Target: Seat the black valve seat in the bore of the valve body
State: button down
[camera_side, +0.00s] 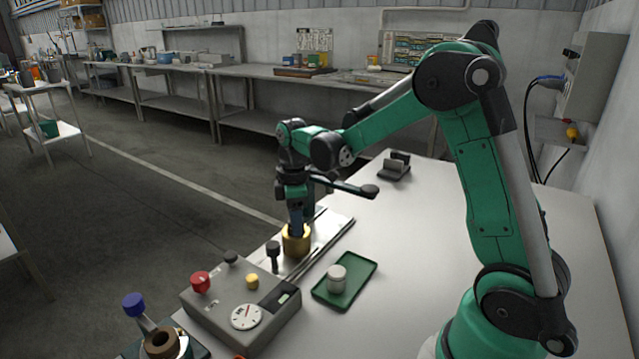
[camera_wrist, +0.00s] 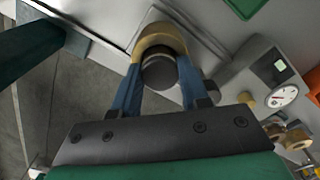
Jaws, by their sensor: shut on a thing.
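The valve body appears to be the brass cylinder (camera_side: 296,242), which stands upright on a metal plate. In the wrist view its curved brass rim (camera_wrist: 160,38) shows beyond my fingertips. My gripper (camera_side: 297,226) points down at the top of the brass cylinder. In the wrist view its two blue fingers (camera_wrist: 157,80) are shut on a dark round piece (camera_wrist: 159,74), which I take for the black valve seat. The piece is at the mouth of the brass cylinder. How deep it sits, and whether it touches the bore wall, is hidden by the fingers.
A black-knobbed post (camera_side: 273,254) stands close to the left of the brass cylinder. A grey control box (camera_side: 240,305) with a dial is in front. A green tray (camera_side: 358,284) holds a pale cylinder (camera_side: 337,279). The table's right side is clear.

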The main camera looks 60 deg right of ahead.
jog(key=shift+f, duration=0.1)
jog(key=shift+c, duration=2.2)
grip_release()
notch_tip(320, 180, up, 12)
jog(key=s+a+f+m+t, duration=0.4)
jog(key=s+a+m+t, duration=0.3)
jog(key=s+a+m, duration=0.2)
jog(key=shift+s+a+f, duration=0.15)
jog(key=shift+a+f, duration=0.1)
jog(key=shift+a, duration=0.25)
